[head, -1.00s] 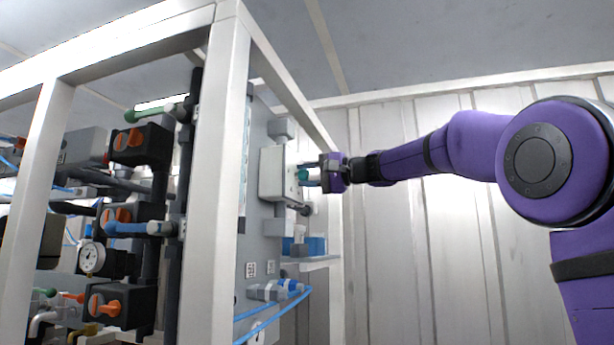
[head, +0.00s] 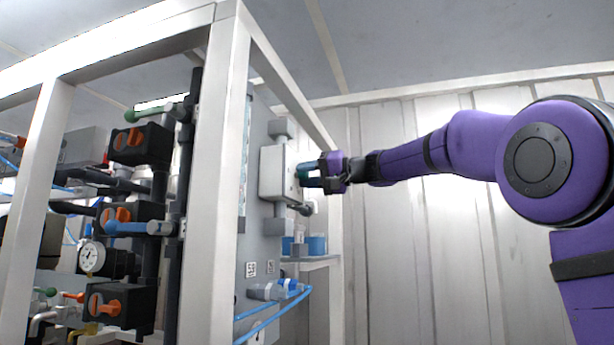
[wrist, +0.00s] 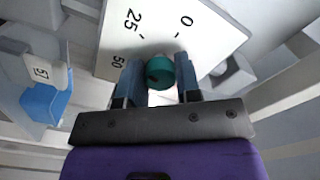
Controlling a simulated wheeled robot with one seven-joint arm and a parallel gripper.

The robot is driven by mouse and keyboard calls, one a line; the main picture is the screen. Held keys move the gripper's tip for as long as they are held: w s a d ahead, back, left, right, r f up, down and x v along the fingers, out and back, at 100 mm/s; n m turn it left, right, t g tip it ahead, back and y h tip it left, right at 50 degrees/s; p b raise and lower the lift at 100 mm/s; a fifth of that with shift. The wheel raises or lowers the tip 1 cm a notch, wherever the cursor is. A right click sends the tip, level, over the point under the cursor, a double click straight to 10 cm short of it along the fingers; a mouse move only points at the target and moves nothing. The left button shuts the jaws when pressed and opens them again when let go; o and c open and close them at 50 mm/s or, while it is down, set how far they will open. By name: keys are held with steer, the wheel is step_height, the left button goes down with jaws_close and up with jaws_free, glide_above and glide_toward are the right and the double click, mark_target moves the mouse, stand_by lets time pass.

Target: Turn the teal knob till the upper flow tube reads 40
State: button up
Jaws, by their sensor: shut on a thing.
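The teal knob (wrist: 160,72) is round and sits on a white plate (wrist: 195,30) printed 0, 25 and 50. My gripper (wrist: 158,84) is shut on the knob, with one blue-grey finger on each side of it. In the head view, my gripper (head: 312,175) reaches from the right to the front of a pale box (head: 272,172) on the grey panel. The knob (head: 303,170) shows there in part, behind the fingers. A tall, narrow scaled strip (head: 246,150) on the panel, seen almost edge-on, may be a flow tube; I cannot read it.
A white frame post (head: 222,170) stands left of the box. Below the box are a shelf (head: 318,261) with blue containers (head: 316,245) and blue hoses (head: 285,318). Valves with orange handles (head: 124,215) are at the left. The space below my arm is open.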

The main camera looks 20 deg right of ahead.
steer(key=shift+f, duration=0.15)
steer(key=o, duration=0.9)
steer(key=shift+d, duration=0.1)
steer(key=v, duration=1)
steer(key=shift+s+d, duration=0.25)
steer(key=s+a+f+m+g+h, duration=0.1)
steer(key=s+a+f+g+h, duration=0.2)
steer(key=s+f, duration=0.6)
steer(key=s+a+f+m+g+h, duration=0.1)
steer(key=s+a+f+h, duration=0.4)
steer(key=f, duration=0.6)
steer(key=s+d+f+h, duration=0.2)
steer(key=s+f, duration=0.3)
steer(key=f, duration=0.1)
steer(key=s+d+f+n+g+h, duration=0.1)
steer(key=s+d+f+h, duration=0.1)
steer(key=s+f, duration=0.4)
steer(key=s+d+f+h, duration=0.2)
steer(key=s+f, duration=0.4)
steer(key=f, duration=0.2)
steer(key=shift+s+d+n+h, duration=0.1)
steer(key=shift+d+n+h, duration=0.05)
steer(key=shift+n+h, duration=0.15)
